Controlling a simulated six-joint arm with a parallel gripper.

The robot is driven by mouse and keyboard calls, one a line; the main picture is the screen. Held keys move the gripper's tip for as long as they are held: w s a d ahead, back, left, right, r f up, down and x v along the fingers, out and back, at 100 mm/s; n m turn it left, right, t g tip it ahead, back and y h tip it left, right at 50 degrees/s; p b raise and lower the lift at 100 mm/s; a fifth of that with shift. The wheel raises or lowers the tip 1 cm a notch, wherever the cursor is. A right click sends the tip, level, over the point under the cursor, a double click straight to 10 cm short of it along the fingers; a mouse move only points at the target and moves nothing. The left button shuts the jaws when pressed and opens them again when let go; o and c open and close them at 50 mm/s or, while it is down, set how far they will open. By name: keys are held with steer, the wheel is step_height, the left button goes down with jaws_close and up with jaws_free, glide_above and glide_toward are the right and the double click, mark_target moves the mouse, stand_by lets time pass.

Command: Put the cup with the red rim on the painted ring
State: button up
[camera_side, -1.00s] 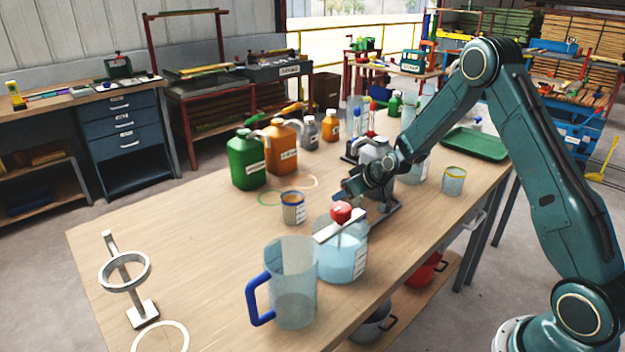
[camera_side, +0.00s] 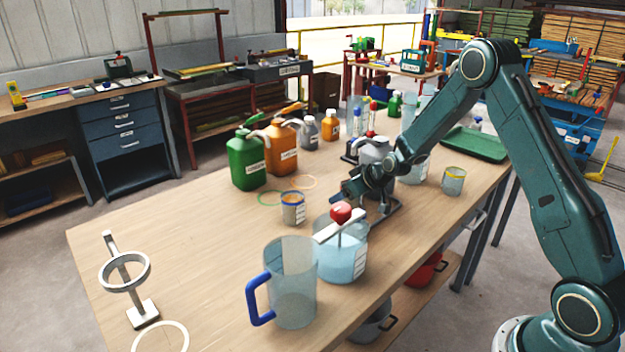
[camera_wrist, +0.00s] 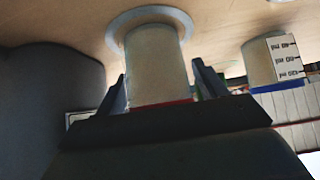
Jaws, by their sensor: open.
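In the wrist view, which looks upside down, the cup with the red rim (camera_wrist: 158,65) is pale and upright, its red rim towards my gripper. Its base is inside a pale blue-grey painted ring (camera_wrist: 121,22), which shows all around it on the wooden table. My gripper (camera_wrist: 160,86) is open, one finger on each side of the cup near its rim; gaps show between the fingers and the cup wall. In the side view my gripper (camera_side: 350,188) is low over the table, and the red-rimmed cup and its ring are hidden there.
A blue-rimmed cup (camera_side: 292,209) stands close left of my gripper. A jar with a red knob (camera_side: 341,250) and a blue-handled jug (camera_side: 292,285) stand in front. A yellow-rimmed cup (camera_side: 453,182) is to the right. The table's left part is mostly clear.

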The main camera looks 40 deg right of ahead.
steer(key=v, duration=1.2)
steer(key=shift+r, duration=0.1)
stand_by(0.6)
steer(key=s+a+r+n+g, duration=0.1)
steer(key=s+a+r+g, duration=0.1)
steer(key=s+a+r, duration=1.1)
steer(key=s, duration=0.8)
steer(key=s+a+r+m+g, duration=0.1)
steer(key=s+a+r, duration=0.1)
steer(key=s, duration=0.7)
